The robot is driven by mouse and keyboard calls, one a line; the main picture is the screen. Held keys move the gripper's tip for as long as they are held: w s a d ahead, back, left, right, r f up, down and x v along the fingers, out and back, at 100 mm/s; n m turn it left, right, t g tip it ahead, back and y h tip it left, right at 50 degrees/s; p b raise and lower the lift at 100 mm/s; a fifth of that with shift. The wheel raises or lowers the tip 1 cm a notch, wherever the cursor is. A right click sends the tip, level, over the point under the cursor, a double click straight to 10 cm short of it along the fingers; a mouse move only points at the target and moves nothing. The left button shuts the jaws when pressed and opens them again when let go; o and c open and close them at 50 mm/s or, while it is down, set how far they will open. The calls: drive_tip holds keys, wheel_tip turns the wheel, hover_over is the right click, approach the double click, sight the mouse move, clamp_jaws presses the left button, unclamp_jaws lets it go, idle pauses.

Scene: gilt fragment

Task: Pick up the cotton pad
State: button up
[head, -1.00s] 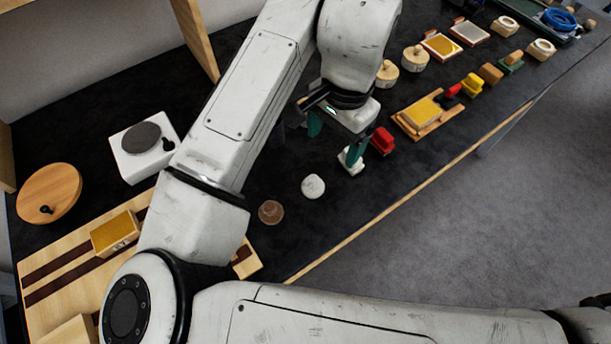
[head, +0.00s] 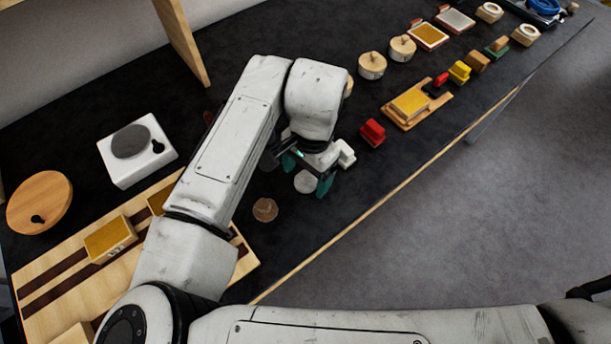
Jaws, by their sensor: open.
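The cotton pad, which I take to be the round white disc (head: 304,182), lies on the dark bench top near the front edge. My gripper (head: 298,174) is over it, pointing down, with its jaws open. One teal finger shows just right of the pad; the other is mostly hidden behind the wrist. The gripper partly covers the pad's upper edge. I cannot tell how high the fingertips are above the bench or whether they touch the pad.
A brown disc (head: 265,209) lies left of the pad. A small white block (head: 345,153) and a red block (head: 372,132) stand to the right. A wooden board (head: 50,262) with yellow-topped blocks is at left. Bare bench lies in front of the pad.

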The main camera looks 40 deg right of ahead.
drive_tip(key=shift+f, duration=0.55)
drive_tip(key=c, duration=1.1)
drive_tip(key=shift+r, duration=0.1)
drive_tip(key=shift+r, duration=0.55)
drive_tip(key=s+d+r, duration=0.7)
drive_tip(key=s+r, duration=0.4)
drive_tip(key=s, duration=0.1)
drive_tip(key=shift+r+b, duration=0.35)
drive_tip(key=shift+r, duration=0.05)
